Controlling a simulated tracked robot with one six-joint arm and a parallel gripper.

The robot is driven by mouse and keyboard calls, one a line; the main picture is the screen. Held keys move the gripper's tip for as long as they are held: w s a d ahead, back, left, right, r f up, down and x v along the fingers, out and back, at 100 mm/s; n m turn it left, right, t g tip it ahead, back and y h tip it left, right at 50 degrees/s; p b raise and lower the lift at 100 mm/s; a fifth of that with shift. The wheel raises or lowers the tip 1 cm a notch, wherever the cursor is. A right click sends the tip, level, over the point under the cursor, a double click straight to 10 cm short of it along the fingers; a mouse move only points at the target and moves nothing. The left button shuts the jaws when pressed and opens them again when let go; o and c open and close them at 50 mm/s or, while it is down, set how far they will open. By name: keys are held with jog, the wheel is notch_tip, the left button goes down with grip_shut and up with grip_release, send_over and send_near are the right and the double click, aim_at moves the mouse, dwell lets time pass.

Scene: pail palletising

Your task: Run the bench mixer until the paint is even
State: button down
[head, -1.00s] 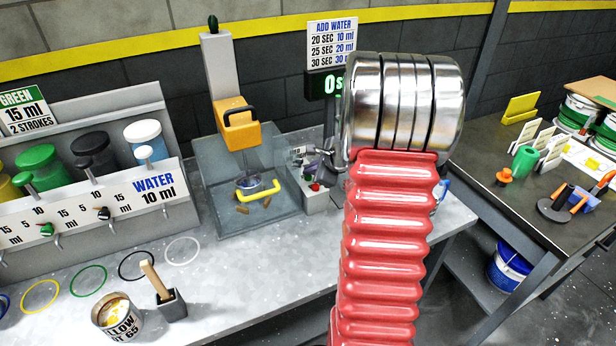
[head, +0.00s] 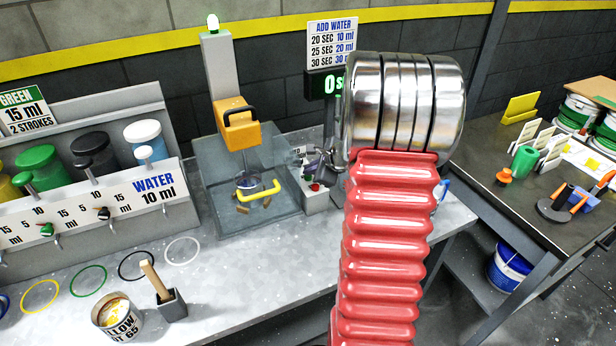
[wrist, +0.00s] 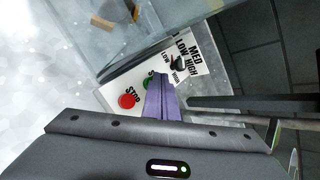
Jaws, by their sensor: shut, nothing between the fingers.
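The bench mixer stands on the bench with its orange head (head: 237,125) lowered over a small paint container (head: 249,185) behind a clear guard. Its paint surface is too small to judge. The lamp (head: 213,22) on the mixer column glows green. The timer display (head: 325,85) reads 0 s, partly hidden by my arm. The control box has a red STOP button (wrist: 128,101), a green button (wrist: 148,80) and a LOW/MED/HIGH knob (wrist: 178,63). My gripper (wrist: 157,82) is shut and empty, its purple fingertips at the green button and partly covering it. It also shows at the box in the head view (head: 322,168).
A yellow-labelled can (head: 117,318) and a stick holder (head: 172,304) stand at the front left. Colour dispensers (head: 40,165) line the left. An ADD WATER sign (head: 333,42) hangs behind. A second table (head: 530,200) is at the right.

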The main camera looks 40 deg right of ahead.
jog(key=shift+r, duration=0.65)
notch_tip(320, 180, up, 5)
dwell(0.7)
jog(key=shift+s, duration=0.2)
dwell(0.5)
